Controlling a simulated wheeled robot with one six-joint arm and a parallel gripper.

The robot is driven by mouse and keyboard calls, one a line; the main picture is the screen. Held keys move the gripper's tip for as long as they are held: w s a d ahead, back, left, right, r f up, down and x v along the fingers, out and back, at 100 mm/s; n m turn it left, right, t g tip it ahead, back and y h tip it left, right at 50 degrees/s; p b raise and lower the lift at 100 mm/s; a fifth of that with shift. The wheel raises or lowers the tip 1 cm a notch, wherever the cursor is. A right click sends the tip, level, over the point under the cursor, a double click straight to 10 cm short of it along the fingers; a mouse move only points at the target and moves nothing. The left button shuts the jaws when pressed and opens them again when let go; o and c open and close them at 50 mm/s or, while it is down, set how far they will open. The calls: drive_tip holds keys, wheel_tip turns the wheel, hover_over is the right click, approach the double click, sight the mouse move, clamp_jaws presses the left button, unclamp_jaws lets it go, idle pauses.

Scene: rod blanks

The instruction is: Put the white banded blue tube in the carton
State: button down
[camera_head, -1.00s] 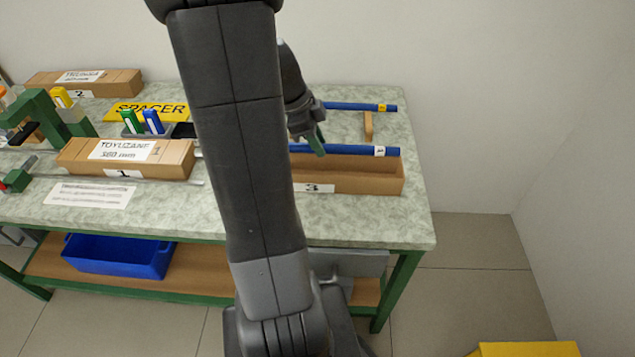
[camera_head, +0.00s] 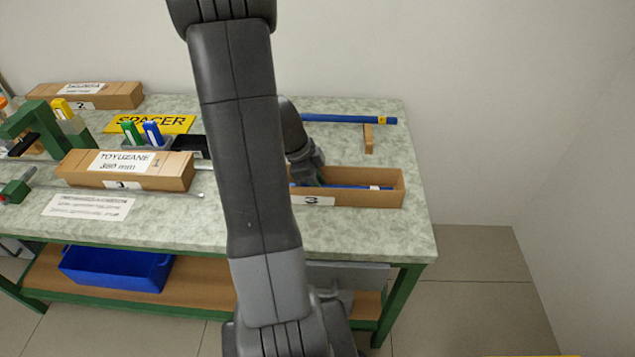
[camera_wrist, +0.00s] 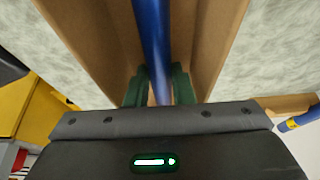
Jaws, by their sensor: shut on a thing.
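The white banded blue tube (camera_head: 345,186) lies lengthwise inside the open carton marked 3 (camera_head: 375,200), below its rim. Its white band shows near the right end in the head view. In the wrist view the tube (camera_wrist: 152,45) runs between the carton's two walls (camera_wrist: 215,50). My gripper (camera_wrist: 158,88) is shut on the tube, with its green fingers on either side of it down in the carton. In the head view my arm hides the fingers and the carton's left part. I cannot tell whether the tube touches the carton floor.
A yellow-banded blue tube (camera_head: 350,119) rests on a wooden support (camera_head: 368,138) behind the carton. A closed carton marked 1 (camera_head: 125,172) stands to the left, and carton 2 (camera_head: 90,95) behind it. The bench (camera_head: 410,230) is clear in front of carton 3.

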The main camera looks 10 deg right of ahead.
drive_tip(key=shift+f, duration=0.15)
drive_tip(key=c, duration=1.5)
unclamp_jaws()
drive_tip(key=shift+r, duration=0.3)
drive_tip(key=p+v, duration=0.1)
drive_tip(key=v, duration=1.1)
drive_tip(key=shift+f, duration=0.1)
